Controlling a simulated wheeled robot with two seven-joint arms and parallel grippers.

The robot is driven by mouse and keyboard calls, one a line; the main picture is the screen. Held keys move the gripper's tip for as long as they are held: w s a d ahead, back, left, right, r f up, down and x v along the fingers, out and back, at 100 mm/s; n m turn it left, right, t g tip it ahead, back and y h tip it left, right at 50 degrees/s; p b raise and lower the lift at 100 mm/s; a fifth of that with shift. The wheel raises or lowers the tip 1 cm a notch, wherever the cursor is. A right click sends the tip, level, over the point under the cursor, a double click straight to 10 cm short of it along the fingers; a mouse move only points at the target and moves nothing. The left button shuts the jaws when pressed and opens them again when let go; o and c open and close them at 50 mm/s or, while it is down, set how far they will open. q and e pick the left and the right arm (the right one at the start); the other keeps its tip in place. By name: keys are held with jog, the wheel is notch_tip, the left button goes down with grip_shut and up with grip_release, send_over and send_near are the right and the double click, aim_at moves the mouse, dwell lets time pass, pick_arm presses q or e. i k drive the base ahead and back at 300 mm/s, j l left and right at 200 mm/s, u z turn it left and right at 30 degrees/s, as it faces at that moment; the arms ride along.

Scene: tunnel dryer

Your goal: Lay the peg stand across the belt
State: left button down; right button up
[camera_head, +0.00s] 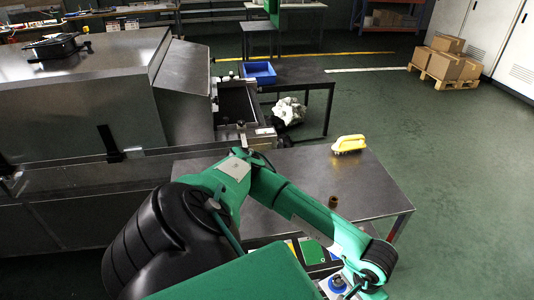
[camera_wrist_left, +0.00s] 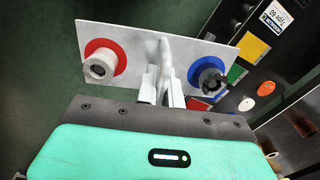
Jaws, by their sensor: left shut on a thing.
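The peg stand (camera_wrist_left: 150,45) is a pale flat plate with a raised middle grip. It carries a red ring with a white hollow peg (camera_wrist_left: 101,66) at one end and a blue ring with a black peg (camera_wrist_left: 210,79) at the other. My left gripper (camera_wrist_left: 165,82) is shut on the middle grip. In the head view the stand's blue end (camera_head: 337,283) shows at the bottom edge, low beside the steel table; most of the stand is cut off. The belt (camera_head: 236,104) is the dark strip at the dryer's mouth, away from the stand. My right gripper is out of view.
The dryer housing (camera_head: 80,100) fills the left. A blue bin (camera_head: 259,72) stands on a table behind the belt. Open green floor lies to the right.

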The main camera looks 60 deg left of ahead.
aim_at(233, 106)
jog(key=i+l+z, duration=0.1)
jog(key=i+z, duration=0.15)
jog(key=i, duration=0.6)
jog(key=i+j+z, duration=0.1)
jog(key=i+z, duration=0.15)
jog(key=i, duration=0.6)
jog(key=i+u, duration=0.15)
jog(key=i, duration=0.4)
jog(key=i+l+u, duration=0.15)
jog(key=i, duration=0.35)
jog(key=i+j+u, duration=0.1)
jog(key=i+u, duration=0.55)
jog(key=u, duration=0.15)
jog(key=i+l+u, duration=0.1)
jog(key=i+u, duration=0.25)
jog(key=i+j+u, duration=0.1)
jog(key=i+u, duration=0.9)
jog(key=u, duration=0.15)
jog(key=i+l+u, duration=0.1)
jog(key=i+u, duration=0.35)
jog(key=i, duration=0.65)
jog(key=i+u, duration=0.45)
jog(key=i+l+u, duration=0.15)
jog(key=i+u, duration=0.3)
jog(key=i, duration=0.25)
jog(key=i+j+u, duration=0.1)
jog(key=i+u, duration=0.35)
jog(key=i+l+u, duration=0.15)
jog(key=i+u, duration=0.35)
jog(key=i, duration=0.15)
